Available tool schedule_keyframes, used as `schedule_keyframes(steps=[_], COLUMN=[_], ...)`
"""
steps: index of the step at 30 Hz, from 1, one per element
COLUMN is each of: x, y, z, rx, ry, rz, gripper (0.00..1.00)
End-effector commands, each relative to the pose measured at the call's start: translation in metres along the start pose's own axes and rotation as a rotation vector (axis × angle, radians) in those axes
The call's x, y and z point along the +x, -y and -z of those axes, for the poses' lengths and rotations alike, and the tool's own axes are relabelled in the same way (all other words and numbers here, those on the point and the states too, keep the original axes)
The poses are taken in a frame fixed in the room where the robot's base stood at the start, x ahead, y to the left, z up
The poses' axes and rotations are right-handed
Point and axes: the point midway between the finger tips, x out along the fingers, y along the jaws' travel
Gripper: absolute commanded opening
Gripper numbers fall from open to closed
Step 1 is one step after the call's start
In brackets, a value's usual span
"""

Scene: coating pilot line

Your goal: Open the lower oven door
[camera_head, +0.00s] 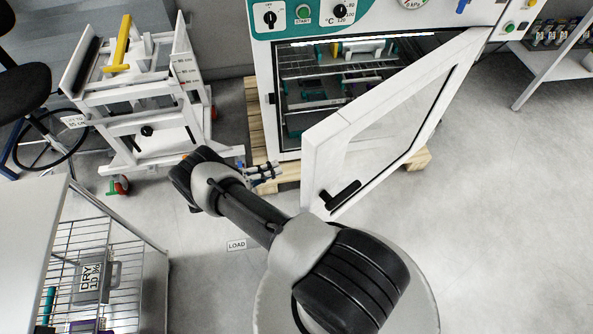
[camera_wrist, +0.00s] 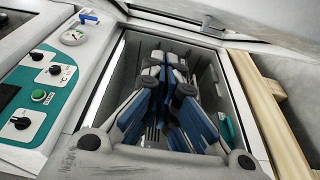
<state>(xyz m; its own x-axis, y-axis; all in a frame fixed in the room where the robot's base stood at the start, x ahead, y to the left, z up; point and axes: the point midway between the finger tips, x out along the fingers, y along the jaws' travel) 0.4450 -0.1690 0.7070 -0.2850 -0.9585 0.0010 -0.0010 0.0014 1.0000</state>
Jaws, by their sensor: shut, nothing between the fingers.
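The lower oven (camera_head: 262,95) stands at the top middle of the head view. Its white framed door (camera_head: 318,140) is swung wide out toward the right and front, with a glass pane and a black handle (camera_head: 342,195) near its free edge. The lit chamber (camera_head: 310,75) shows wire racks with items on them. My gripper (camera_head: 265,172) is shut and empty, low in front of the left part of the opening, apart from the handle. In the wrist view, the closed fingers (camera_wrist: 167,75) point toward the open chamber (camera_wrist: 205,65); they hide part of it.
The oven stands on a wooden pallet (camera_head: 417,158). A white wheeled lift cart (camera_head: 140,110) with a yellow lever is at left. A wire-shelf rack (camera_head: 80,235) is at lower left, near a floor label LOAD (camera_head: 236,244).

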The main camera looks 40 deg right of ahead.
Motion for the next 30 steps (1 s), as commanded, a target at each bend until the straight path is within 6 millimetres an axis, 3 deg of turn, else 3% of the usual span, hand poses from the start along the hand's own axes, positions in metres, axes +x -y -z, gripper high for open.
schedule_keyframes(steps=[6, 9, 18, 30], x=[0.05, 0.066, 0.071, 0.072], y=[0.001, 0.0, 0.0, 0.0], z=[-0.001, -0.004, -0.035, -0.039], rx=[-0.003, -0.004, -0.002, -0.001], ry=[0.006, 0.003, 0.0, 0.001], rz=[0.0, 0.0, 0.001, 0.001], gripper=[0.0, 0.0, 0.0, 0.0])
